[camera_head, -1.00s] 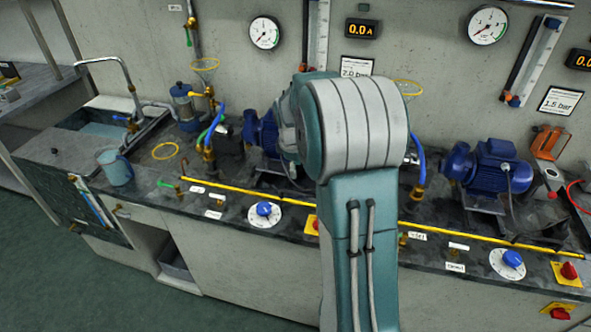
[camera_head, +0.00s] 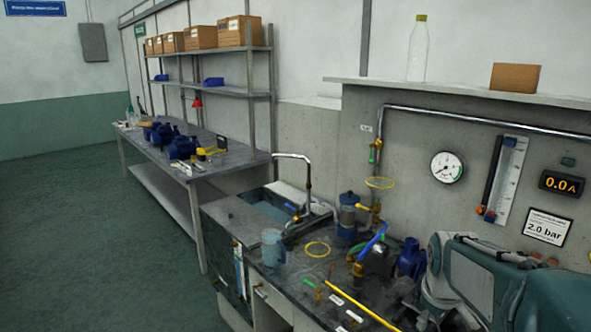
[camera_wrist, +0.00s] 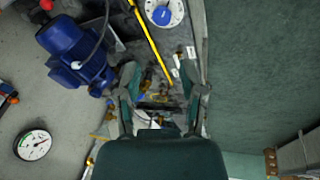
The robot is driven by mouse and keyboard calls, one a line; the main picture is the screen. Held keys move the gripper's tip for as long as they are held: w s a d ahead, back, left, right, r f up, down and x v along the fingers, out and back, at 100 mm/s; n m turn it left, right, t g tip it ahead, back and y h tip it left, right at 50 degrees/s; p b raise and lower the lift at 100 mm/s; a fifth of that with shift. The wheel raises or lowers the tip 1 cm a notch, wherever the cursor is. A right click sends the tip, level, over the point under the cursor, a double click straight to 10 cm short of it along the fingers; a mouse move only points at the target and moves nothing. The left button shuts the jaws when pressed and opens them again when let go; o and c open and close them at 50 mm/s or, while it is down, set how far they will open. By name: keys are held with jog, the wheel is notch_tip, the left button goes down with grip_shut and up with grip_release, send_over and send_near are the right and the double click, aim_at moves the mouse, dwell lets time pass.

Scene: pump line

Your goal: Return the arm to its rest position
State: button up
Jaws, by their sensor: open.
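My arm (camera_head: 490,275) shows at the lower right of the head view, its teal and grey links in front of the right part of the bench. My gripper is hidden in that view. In the wrist view my gripper (camera_wrist: 162,92) has its two dark green fingers spread apart with nothing held between them. Beyond the fingers lie the dark bench top, brass fittings and the yellow strip (camera_wrist: 148,35). A blue pump motor (camera_wrist: 75,55) is left of the fingers, and I cannot tell how far away it is.
The bench holds a sink (camera_head: 265,212), a clear jug (camera_head: 272,247), a yellow ring (camera_head: 317,249) and a blue-capped filter (camera_head: 347,215). A pressure gauge (camera_head: 447,167) hangs on the wall. A side table (camera_head: 230,156) with blue pumps stands at the back. The green floor (camera_head: 100,240) at left is clear.

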jog(key=s+a+r+m+t, duration=0.1)
jog(key=s+a+m, duration=0.1)
jog(key=s+a, duration=0.3)
jog(key=s+a+r+m+t+y, duration=0.1)
jog(key=s+a, duration=0.4)
jog(key=s, duration=0.7)
jog(key=shift+s+a+r+m, duration=0.4)
jog(key=shift+r+m, duration=0.2)
jog(key=shift+m, duration=0.5)
